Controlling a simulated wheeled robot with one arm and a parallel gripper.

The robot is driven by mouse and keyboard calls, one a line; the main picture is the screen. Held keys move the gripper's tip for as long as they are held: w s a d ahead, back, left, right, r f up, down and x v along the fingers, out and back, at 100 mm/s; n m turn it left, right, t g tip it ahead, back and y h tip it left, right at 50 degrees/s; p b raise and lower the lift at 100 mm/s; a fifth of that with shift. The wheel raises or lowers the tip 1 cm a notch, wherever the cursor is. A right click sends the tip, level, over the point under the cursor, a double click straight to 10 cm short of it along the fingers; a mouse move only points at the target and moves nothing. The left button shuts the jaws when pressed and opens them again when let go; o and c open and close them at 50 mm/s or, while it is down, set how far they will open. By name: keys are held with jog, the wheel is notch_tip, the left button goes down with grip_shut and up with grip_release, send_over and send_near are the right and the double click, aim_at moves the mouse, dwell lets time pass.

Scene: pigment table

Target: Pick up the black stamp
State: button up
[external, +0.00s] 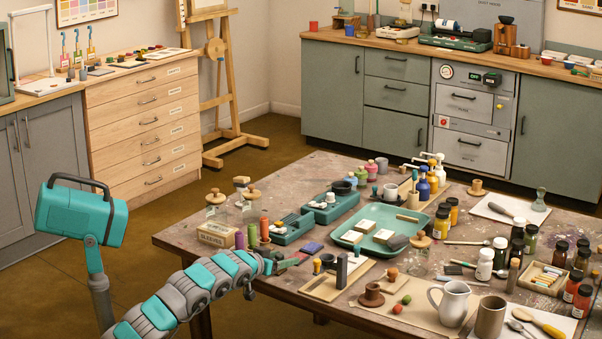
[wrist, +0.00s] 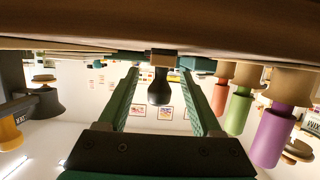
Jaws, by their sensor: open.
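A black stamp (wrist: 159,88) with a rounded handle on a small wooden base shows in the upside-down wrist view. It appears between the two fingers, ahead of their tips and apart from them. My gripper (wrist: 161,70) is open and empty, its two green fingers spread on either side of the stamp. In the external view my gripper (external: 289,261) is low at the near left edge of the table. I cannot surely pick out the stamp there among the small objects.
Orange, green and purple spools (wrist: 271,135) stand close at the right in the wrist view. A black-knobbed object (wrist: 42,97) and a yellow one (wrist: 10,132) are at its left. A teal tray (external: 378,246) and many jars crowd the table (external: 190,232).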

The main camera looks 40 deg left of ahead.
jog(key=shift+x, duration=1)
grip_shut()
